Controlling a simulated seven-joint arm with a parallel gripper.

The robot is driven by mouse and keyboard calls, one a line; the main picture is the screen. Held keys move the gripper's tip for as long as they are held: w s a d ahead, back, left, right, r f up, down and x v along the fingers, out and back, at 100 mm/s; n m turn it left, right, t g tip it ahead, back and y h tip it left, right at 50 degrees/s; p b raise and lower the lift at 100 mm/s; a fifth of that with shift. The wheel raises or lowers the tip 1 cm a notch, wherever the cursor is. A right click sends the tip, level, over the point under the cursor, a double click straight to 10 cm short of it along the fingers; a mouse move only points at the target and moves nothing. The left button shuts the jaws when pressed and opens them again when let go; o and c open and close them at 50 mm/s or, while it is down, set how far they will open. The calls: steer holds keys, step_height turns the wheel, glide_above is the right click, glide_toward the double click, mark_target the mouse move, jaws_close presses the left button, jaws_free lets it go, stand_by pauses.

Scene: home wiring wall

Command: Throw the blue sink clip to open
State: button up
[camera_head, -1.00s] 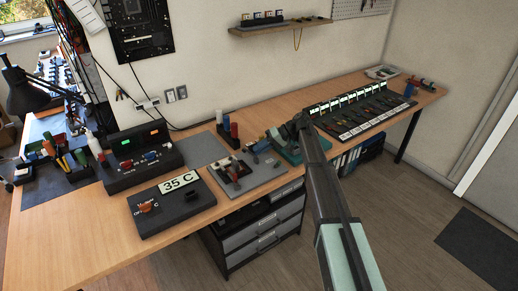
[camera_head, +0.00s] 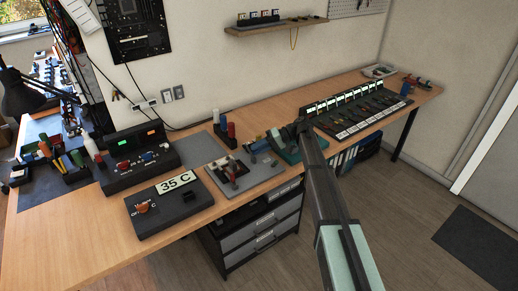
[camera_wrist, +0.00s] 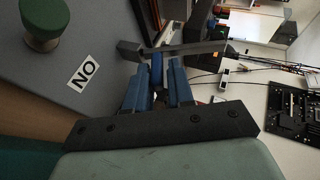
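My gripper (camera_wrist: 158,72) fills the middle of the wrist view, with two blue fingers rising from a dark mount. A narrow blue piece (camera_wrist: 157,68), seemingly the sink clip's handle, stands between the fingertips, and they appear closed against its sides. A dark grey bar (camera_wrist: 190,47) crosses just beyond the fingertips. In the head view my gripper (camera_head: 301,124) is at the teal unit (camera_head: 283,149) mid-bench. My arm hides part of that unit, and the clip cannot be made out there.
A green knob (camera_wrist: 42,22) and a white label (camera_wrist: 84,72) are beside my gripper. A grey switch panel (camera_head: 214,178), a "35 C" box (camera_head: 166,222) and a row of dark switches (camera_head: 358,108) stand on the bench (camera_head: 75,225). A shelf (camera_head: 275,25) hangs above.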

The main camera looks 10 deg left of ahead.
steer(key=shift+o, duration=1.3)
steer(key=v, duration=1.3)
steer(key=shift+d, duration=0.35)
steer(key=shift+r, duration=0.1)
